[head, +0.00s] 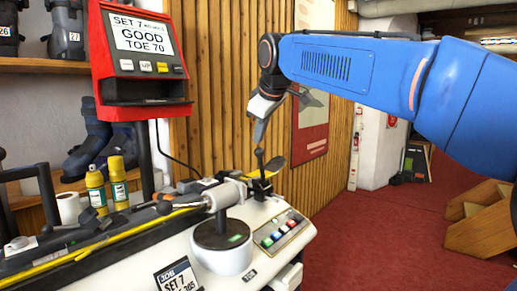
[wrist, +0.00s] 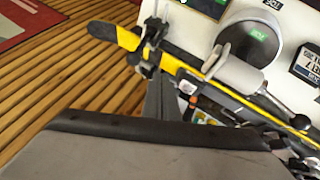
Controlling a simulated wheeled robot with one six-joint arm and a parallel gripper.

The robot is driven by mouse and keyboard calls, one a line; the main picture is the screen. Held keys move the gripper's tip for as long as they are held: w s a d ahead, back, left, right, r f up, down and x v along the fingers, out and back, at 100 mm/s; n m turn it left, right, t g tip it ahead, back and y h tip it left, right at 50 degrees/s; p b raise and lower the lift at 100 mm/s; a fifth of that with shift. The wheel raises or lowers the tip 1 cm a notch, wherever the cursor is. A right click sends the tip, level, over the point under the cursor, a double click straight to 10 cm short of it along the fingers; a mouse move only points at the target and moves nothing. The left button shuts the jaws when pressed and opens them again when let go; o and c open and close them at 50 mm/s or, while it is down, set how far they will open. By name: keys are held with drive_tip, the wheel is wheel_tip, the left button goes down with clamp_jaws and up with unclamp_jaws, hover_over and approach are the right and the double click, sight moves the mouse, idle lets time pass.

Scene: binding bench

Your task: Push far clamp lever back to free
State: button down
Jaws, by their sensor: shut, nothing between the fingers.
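The far clamp (head: 262,187) stands at the far end of the white bench, around the yellow-tipped ski. Its black lever (head: 260,163) points up and ends in a round knob. My gripper (head: 259,132) is shut and empty, pointing down just above the knob; I cannot tell whether it touches. In the wrist view the far clamp (wrist: 147,45) grips the ski near its yellow tip (wrist: 128,38). My shut fingers (wrist: 168,99) show there below the clamp, close to the ski, and my gripper body fills the bottom.
A round grey-white post (head: 222,246) and a button panel (head: 282,232) are on the bench. Two yellow bottles (head: 107,186) stand at left. A slatted wood wall (head: 215,90) is behind; red floor (head: 370,240) is open at right.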

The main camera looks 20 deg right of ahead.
drive_tip(key=w+d+f, duration=0.2)
drive_tip(key=w+f, duration=0.5)
drive_tip(key=w, duration=0.2)
drive_tip(key=shift+w, duration=0.2)
drive_tip(key=shift+d, duration=0.1)
idle(0.4)
